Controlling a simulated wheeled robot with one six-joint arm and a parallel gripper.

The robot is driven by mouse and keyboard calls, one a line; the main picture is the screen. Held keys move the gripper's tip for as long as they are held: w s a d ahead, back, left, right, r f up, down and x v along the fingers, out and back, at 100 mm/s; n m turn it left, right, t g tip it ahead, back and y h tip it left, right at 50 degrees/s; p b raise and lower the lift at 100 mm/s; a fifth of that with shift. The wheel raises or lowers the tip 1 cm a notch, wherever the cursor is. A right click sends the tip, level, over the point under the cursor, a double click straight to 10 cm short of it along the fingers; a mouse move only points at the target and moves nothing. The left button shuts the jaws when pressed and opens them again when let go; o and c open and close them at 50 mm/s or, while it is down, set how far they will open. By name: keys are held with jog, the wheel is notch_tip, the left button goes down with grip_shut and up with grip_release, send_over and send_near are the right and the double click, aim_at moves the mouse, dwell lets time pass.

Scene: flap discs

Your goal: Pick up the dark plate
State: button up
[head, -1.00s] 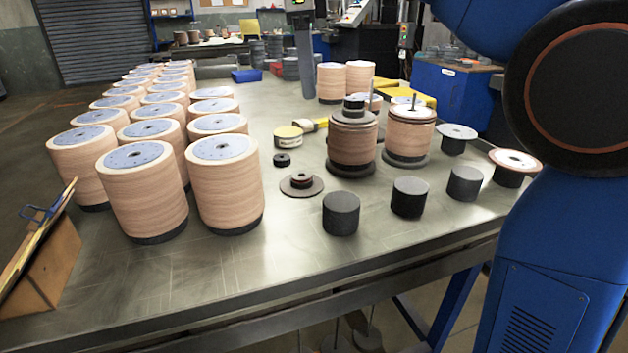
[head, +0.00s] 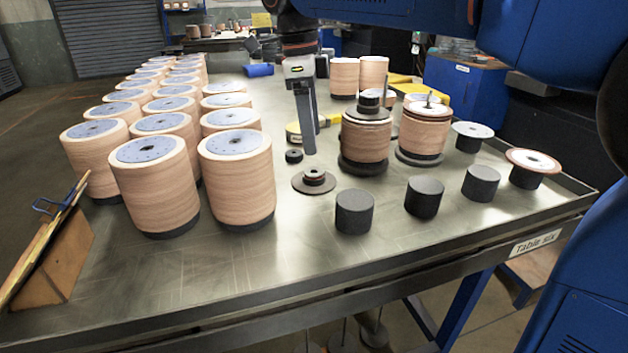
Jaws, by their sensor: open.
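A flat dark plate (head: 318,189) with a small raised hub lies on the metal table, left of the middle row of black cylinders. It looks like the dark plate of the task. My gripper (head: 309,151) points down from the top of the head view, above and behind the plate. Its fingers overlap in this view; it is open with nothing seen in it. The fingertips look clear of the plate, but the exact height is hard to tell.
Rows of tall tan disc stacks (head: 237,185) fill the left. Black cylinders (head: 355,212) stand in front right. Two stacks on dark bases (head: 366,140) stand right of the plate. The table's front (head: 250,270) is bare.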

aim_at(314, 179)
notch_tip(314, 179, down, 2)
jog(key=shift+d+f, duration=0.1)
jog(key=shift+f, duration=0.05)
jog(key=shift+s+f, duration=0.2)
jog(key=shift+f, duration=1.15)
jog(key=shift+s+f, duration=0.15)
jog(key=shift+f, duration=1.15)
jog(key=c, duration=1.5)
jog(key=shift+r, duration=0.1)
